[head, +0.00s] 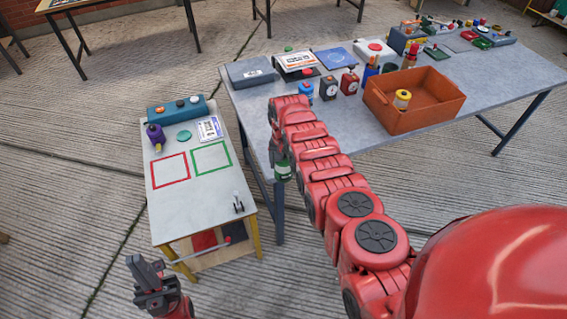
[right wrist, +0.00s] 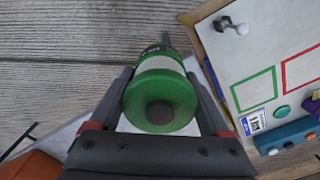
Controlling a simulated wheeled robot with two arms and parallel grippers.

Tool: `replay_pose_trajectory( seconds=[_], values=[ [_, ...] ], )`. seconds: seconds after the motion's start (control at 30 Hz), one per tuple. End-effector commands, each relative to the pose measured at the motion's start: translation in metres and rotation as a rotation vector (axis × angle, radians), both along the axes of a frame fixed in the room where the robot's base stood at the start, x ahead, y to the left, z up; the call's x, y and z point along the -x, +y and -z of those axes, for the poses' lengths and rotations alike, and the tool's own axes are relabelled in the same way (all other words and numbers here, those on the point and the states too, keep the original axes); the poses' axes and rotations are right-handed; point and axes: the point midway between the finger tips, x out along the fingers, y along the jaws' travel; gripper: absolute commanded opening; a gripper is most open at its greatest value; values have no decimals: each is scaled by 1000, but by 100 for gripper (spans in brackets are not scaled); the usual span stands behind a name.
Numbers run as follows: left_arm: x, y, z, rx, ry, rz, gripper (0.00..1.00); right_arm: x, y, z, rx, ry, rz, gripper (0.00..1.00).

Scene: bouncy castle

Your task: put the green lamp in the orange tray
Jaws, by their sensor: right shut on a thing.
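The green lamp (head: 283,171) is a green cylinder with a pale band. My right gripper (head: 281,160) is shut on it and holds it in the air between the small table and the long table. In the right wrist view the lamp (right wrist: 160,98) sits between the two fingers, its round green end with a dark centre facing the camera. The orange tray (head: 428,118) stands on the long table, to the right of my right gripper, with a yellow-and-white cylinder (head: 402,98) inside. My left gripper (head: 150,272) is low at the left, empty, its fingers apart.
The long grey table (head: 490,92) carries several boxes and small devices along its back. The small table (head: 203,208) has red and green outlined squares, a purple-and-yellow object (head: 156,136) and a teal button box (head: 181,110). My right arm crosses the long table's near edge.

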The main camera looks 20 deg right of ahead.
Motion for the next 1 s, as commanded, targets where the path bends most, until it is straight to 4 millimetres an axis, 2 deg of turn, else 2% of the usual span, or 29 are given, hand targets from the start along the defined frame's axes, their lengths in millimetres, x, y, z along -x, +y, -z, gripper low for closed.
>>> replay_pose_trajectory(
  seconds=[1.0],
  values=[
    [0, 0, 3, 0, 0, 0, 0, 2, 1, 10, -4, 0, 23, 0]
  ],
)
